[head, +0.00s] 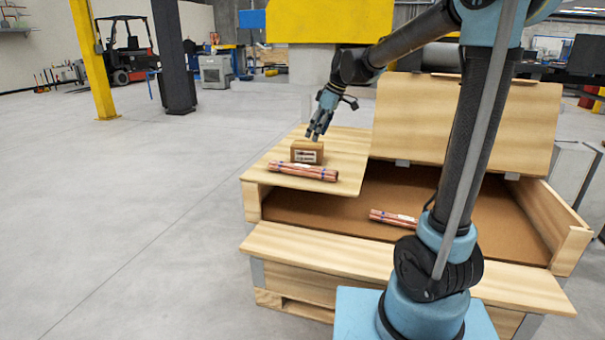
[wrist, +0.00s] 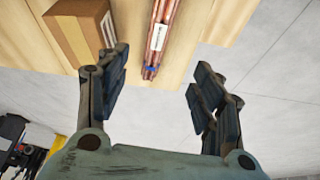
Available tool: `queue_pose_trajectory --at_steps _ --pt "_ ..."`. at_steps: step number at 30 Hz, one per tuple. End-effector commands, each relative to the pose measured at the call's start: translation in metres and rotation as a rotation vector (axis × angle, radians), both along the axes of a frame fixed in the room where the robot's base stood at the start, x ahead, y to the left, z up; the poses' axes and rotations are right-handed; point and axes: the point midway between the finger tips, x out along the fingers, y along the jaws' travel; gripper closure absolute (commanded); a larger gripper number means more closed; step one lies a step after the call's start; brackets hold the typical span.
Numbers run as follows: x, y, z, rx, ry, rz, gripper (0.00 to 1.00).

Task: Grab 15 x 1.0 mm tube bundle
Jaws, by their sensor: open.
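A bundle of copper tubes (head: 303,171) with blue bands and a white label lies on the wooden top at the left of the crate. It also shows between and beyond my fingers in the wrist view (wrist: 158,42). A second, partly hidden copper tube bundle (head: 393,218) lies on the brown floor inside the crate, partly behind my arm. The label sizes are too small to read. My gripper (head: 317,137) is open and empty, above the wooden top near the small box. In the wrist view my gripper (wrist: 160,90) has its fingers spread apart, touching no tubes.
A small cardboard box (head: 307,151) with a label stands right behind the near bundle; it also shows near the left finger in the wrist view (wrist: 80,25). The wooden crate (head: 320,250) has a raised lid panel (head: 465,120) at the back. Open floor lies to the left.

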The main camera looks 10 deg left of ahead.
Motion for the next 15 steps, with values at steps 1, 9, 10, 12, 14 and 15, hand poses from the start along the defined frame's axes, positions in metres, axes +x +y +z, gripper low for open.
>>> queue_pose_trajectory --at_steps 1,9,10,12,14,15 --pt "0.001 0.003 -0.006 0.0 0.0 0.002 0.39" --pt "0.005 0.02 -0.049 0.0 0.001 0.001 0.39" --pt "0.005 0.022 -0.054 0.0 0.001 0.0 0.39" --pt "0.006 0.027 -0.065 0.0 0.001 0.0 0.39" --pt "0.007 0.03 -0.075 0.0 0.001 0.001 0.39" --pt "0.008 0.033 -0.081 0.0 0.001 0.001 0.39"
